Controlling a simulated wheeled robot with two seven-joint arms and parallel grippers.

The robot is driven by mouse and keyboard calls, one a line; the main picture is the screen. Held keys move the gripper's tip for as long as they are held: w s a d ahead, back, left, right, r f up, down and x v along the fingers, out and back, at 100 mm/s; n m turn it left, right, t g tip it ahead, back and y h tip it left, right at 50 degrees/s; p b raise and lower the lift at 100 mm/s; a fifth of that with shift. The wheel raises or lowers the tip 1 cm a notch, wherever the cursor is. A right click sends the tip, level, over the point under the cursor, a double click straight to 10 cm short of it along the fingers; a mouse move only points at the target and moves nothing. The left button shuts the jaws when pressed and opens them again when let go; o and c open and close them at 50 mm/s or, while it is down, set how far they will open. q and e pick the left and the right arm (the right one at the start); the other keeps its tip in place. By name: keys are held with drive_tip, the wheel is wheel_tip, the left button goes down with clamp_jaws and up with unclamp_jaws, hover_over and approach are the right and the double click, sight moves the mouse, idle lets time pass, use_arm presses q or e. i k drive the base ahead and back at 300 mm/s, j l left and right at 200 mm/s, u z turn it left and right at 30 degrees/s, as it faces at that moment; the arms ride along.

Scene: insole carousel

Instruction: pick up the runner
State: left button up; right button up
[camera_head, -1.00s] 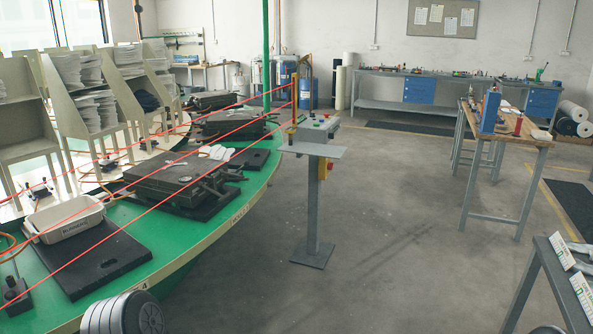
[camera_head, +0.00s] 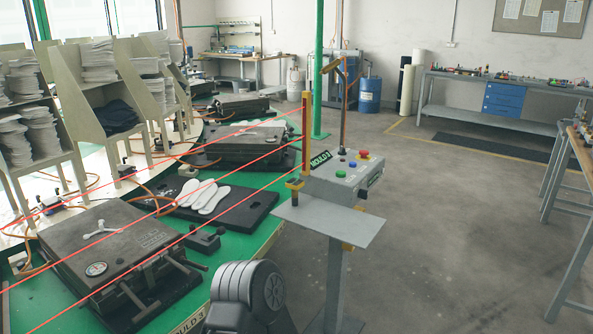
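A small white three-armed piece (camera_head: 100,232), which looks like the runner, lies on top of the closed dark mould (camera_head: 140,234) at the lower left. A round gauge sits on the same mould near the piece. Neither of my grippers is in view. Only a grey and black ribbed part of my arm shows at the bottom, right of the mould.
White insoles (camera_head: 205,196) lie on a black plate (camera_head: 250,205) behind the mould. Red beams cross above the green carousel (camera_head: 225,252). A control console (camera_head: 340,180) with a small shelf stands close at its right. Open floor (camera_head: 440,240) lies beyond.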

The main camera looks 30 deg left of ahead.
sight(101, 221)
drive_tip(key=i+u, duration=0.15)
drive_tip(key=i, duration=0.75)
drive_tip(key=u, duration=3.85)
